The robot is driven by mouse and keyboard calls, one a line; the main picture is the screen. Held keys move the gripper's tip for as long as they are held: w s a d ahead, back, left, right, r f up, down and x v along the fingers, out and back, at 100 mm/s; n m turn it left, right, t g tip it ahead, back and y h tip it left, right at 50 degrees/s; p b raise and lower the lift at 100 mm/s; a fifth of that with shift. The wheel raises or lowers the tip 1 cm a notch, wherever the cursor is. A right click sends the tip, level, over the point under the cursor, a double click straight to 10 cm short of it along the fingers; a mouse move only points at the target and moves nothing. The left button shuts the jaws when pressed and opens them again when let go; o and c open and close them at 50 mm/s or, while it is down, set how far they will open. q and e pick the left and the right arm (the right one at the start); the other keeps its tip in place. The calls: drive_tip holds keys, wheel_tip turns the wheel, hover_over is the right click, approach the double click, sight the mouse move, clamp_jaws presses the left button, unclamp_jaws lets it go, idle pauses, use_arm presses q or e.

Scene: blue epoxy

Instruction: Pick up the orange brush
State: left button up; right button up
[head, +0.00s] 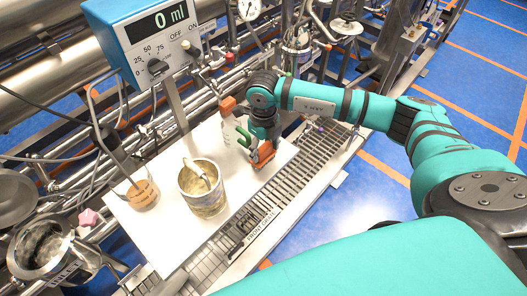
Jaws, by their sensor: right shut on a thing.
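My right gripper (256,142) reaches in from the right with its fingers pointing down over the white board. It is shut on a small orange-red thing, which looks like the orange brush (262,154), low at the board's right side. The fingers hide part of the brush. I cannot tell whether it touches the board. My left gripper is not in view.
A white bottle (233,132) with an orange top stands just left of the right gripper. A blue display box (146,45) stands behind. A grating lies to the right.

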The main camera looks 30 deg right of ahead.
sight(263, 147)
drive_tip(key=shift+r, duration=0.1)
drive_tip(key=shift+r, duration=0.55)
wheel_tip(263, 147, up, 2)
drive_tip(key=shift+r+b, duration=0.1)
drive_tip(key=shift+b, duration=0.35)
drive_tip(key=s+a+r+b, duration=0.1)
drive_tip(key=s+a+b, duration=0.1)
drive_tip(key=s+a, duration=0.8)
drive_tip(key=shift+s+a+r, duration=0.15)
drive_tip(key=shift+s+r, duration=0.1)
drive_tip(key=shift+s, duration=0.95)
